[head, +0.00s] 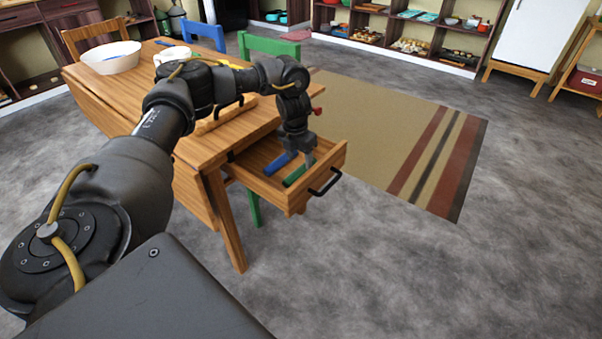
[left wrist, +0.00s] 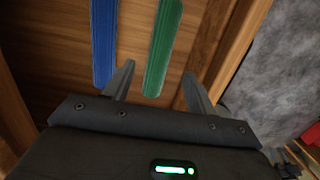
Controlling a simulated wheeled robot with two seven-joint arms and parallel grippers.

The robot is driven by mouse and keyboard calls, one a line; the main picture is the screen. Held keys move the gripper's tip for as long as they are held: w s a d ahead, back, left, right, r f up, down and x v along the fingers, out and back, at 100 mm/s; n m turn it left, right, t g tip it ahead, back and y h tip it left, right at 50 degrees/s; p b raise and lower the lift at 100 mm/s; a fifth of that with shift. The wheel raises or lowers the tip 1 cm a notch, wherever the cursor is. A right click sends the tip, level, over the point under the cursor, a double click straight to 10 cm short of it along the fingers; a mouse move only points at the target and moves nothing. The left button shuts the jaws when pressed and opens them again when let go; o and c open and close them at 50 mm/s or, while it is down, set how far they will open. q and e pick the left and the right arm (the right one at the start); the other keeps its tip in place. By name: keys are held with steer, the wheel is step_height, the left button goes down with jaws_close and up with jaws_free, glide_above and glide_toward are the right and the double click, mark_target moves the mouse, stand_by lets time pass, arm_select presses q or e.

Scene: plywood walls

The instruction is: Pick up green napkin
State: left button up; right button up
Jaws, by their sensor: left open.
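The green napkin (head: 295,176) is a rolled or folded strip lying in the open wooden drawer (head: 328,159). In the left wrist view the green napkin (left wrist: 162,50) points toward my gripper, with its near end between the two open fingers. A blue strip (head: 277,164), likely another napkin, lies beside it to the left; it also shows in the left wrist view (left wrist: 103,45), left of the fingers. My left gripper (head: 299,160) is open, pointing down over the drawer and partly hiding its contents. I cannot tell whether the fingers touch the green napkin. My right gripper is not in view.
The drawer sticks out from a wooden table (head: 200,160), its walls close around my gripper. A black handle (head: 325,182) is on its front. A white bowl (head: 111,57) and a rolling-pin-like item stand on the table. Chairs surround it. Floor at right is open.

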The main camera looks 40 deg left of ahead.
mark_target(300, 169)
arm_select(q)
steer(key=shift+w+a+f+b, duration=0.1)
steer(key=shift+w+f+b, duration=0.15)
steer(key=shift+f, duration=1.05)
steer(key=shift+w+f+b, duration=0.15)
steer(key=shift+f+b, duration=0.1)
steer(key=shift+f, duration=1)
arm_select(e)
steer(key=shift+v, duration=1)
arm_select(q)
steer(key=shift+c, duration=0.2)
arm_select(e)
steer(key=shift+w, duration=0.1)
arm_select(q)
steer(key=c, duration=1)
